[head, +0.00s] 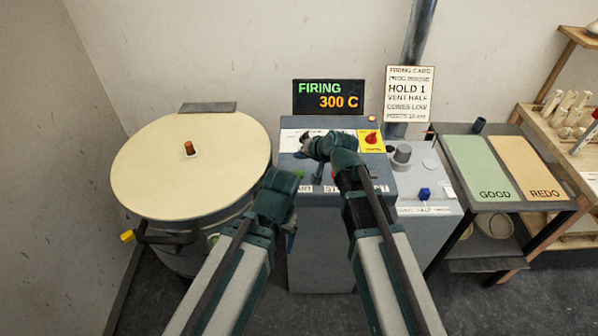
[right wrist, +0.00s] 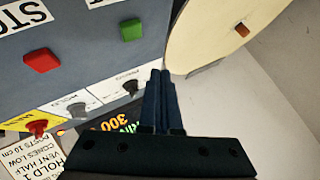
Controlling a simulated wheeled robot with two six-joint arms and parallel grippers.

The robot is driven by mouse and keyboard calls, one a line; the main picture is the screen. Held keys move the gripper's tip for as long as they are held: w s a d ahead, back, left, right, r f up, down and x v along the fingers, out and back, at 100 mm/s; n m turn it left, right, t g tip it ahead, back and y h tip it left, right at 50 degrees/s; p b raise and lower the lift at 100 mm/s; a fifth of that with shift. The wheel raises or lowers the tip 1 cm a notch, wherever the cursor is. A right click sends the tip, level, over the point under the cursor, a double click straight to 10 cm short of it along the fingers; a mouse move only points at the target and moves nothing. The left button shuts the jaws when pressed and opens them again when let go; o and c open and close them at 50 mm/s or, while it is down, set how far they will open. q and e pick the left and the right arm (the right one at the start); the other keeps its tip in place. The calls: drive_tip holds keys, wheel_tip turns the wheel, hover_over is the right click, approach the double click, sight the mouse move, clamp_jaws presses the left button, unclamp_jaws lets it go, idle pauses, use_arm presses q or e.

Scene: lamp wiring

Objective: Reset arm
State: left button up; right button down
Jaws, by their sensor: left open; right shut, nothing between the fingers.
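My right gripper (head: 307,145) is above the top of the grey control box (head: 318,255), near the left end of its white knob strip. In the right wrist view its two fingers (right wrist: 160,78) are together with nothing between them, near a black knob (right wrist: 130,87); I cannot tell if they touch it. My left gripper (head: 290,232) is open and lower, in front of the box's upper left part. My forearm and wrist hide part of the box's buttons and labels.
A round cream kiln lid (head: 165,168) with a brown plug stands left. A display (head: 328,97) reads FIRING 300 C. A firing card (head: 408,93) hangs behind. Right are a blue knob (head: 424,194) and a table with GOOD (head: 480,165) and REDO (head: 530,165) mats.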

idle(0.5)
drive_tip(key=s+d+f+n+g+h, duration=0.2)
drive_tip(key=s, duration=0.6)
drive_tip(key=s+d+f+n+g+h, duration=0.1)
drive_tip(key=s+f+g+h, duration=0.1)
drive_tip(key=s, duration=0.7)
drive_tip(key=s+d+f+n+g+h, duration=0.2)
drive_tip(key=s+g, duration=0.1)
drive_tip(key=s, duration=0.5)
drive_tip(key=shift+s+d+f+n+g+h, duration=0.25)
drive_tip(key=shift+s+d+n+g+h, duration=0.05)
drive_tip(key=shift+s+g+h, duration=0.1)
